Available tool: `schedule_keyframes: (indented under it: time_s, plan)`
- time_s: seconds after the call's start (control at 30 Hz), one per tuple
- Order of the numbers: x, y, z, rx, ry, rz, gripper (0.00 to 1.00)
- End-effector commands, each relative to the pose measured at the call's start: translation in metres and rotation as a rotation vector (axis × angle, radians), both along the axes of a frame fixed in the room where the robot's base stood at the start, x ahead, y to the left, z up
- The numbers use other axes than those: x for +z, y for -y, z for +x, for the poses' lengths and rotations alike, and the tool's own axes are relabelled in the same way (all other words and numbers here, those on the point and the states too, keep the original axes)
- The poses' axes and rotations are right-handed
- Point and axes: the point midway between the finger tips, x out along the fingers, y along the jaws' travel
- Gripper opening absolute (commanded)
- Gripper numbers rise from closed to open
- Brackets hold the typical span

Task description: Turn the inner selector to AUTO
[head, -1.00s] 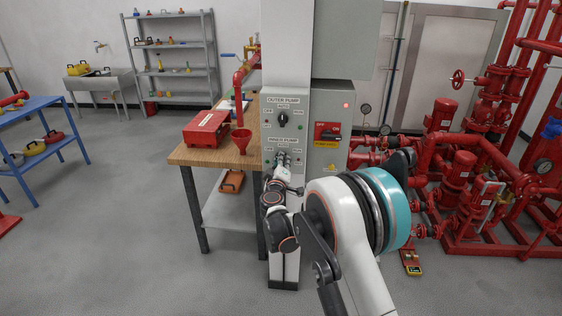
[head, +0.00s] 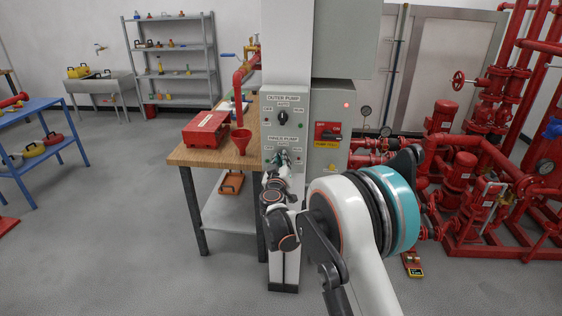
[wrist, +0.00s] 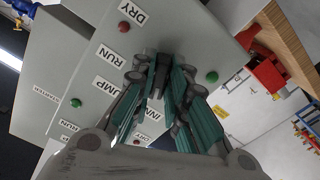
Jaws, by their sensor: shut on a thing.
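The grey control panel (head: 284,107) stands at the middle of the head view, with an OUTER PUMP selector (head: 283,118) above and an INNER PUMP label (head: 285,138) below. My gripper (head: 283,159) is at the inner selector, under that label. In the wrist view, my gripper's teal-padded fingers (wrist: 164,74) are closed around the dark inner selector, which is mostly hidden between them. DRY (wrist: 131,13) and RUN (wrist: 108,55) labels show beside the fingers. The AUTO label and the selector's pointing direction are not clear.
A red-and-black switch (head: 327,131) sits on the cabinet's right part. Red pumps and pipes (head: 456,170) fill the right.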

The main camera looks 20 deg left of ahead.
Motion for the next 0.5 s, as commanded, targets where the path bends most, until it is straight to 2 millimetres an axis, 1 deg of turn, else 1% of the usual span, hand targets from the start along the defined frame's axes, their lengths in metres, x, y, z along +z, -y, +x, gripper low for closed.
schedule_keyframes:
  time_s: [0.17, 0.27, 0.5]
  plan:
    - [-0.0008, 0.0, -0.0007, 0.001, -0.001, 0.001, 0.0]
    - [-0.0014, 0.0, -0.0007, 0.001, -0.008, 0.031, 0.0]
    - [-0.0023, 0.0, -0.0009, 0.0, -0.061, 0.249, 0.0]
